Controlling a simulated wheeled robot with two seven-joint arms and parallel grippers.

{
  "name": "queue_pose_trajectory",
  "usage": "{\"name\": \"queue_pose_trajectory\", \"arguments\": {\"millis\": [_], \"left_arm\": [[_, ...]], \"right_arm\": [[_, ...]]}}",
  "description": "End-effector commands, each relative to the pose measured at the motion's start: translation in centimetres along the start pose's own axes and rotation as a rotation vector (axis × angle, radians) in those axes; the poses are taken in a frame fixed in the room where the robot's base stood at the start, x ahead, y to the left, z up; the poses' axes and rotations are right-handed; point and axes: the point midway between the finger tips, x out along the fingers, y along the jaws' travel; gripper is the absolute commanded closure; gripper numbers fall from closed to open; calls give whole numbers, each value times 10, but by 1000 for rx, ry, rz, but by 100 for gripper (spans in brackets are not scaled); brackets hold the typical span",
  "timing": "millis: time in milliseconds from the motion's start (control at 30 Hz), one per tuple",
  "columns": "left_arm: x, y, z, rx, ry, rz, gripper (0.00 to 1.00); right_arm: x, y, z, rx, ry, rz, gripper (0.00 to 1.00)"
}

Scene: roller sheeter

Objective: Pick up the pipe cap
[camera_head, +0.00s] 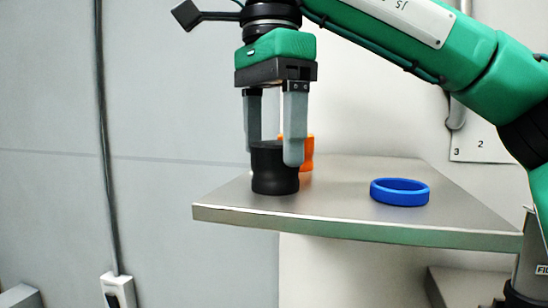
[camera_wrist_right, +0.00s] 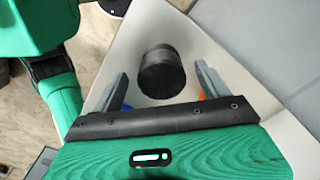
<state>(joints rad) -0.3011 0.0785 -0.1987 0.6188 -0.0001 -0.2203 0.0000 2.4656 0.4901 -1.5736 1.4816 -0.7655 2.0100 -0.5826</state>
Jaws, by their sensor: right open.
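A black, short, round part, which looks like the pipe cap (camera_head: 272,178), stands upright on a metal shelf (camera_head: 330,220). My right gripper (camera_head: 273,156) points down over it, open and empty. In the head view one finger overlaps the cap's right edge and the other finger's tip is hidden behind its rim. In the right wrist view the black cap (camera_wrist_right: 161,72) lies between the two spread fingers, with a gap visible on each side. My left gripper is not in view.
An orange part (camera_head: 309,150) stands close behind the cap, partly hidden by my right finger. A blue ring (camera_head: 400,192) lies to the right on the shelf, with bare metal between. The shelf's front edge is close to the cap. A wall is behind.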

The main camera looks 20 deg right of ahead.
Motion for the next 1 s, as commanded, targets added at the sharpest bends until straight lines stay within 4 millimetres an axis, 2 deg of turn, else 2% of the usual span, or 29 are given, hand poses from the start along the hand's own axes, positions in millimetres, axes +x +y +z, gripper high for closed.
{"name": "queue_pose_trajectory", "arguments": {"millis": [233,633,867,900,1000], "left_arm": [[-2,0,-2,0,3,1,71],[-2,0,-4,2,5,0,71],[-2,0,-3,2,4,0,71],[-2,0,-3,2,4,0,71],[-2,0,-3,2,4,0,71]], "right_arm": [[26,0,-2,-3,0,3,23],[32,1,-2,0,-1,0,23],[32,1,-1,0,0,0,68],[32,1,-1,0,0,0,71],[32,1,-1,0,0,0,71]]}}
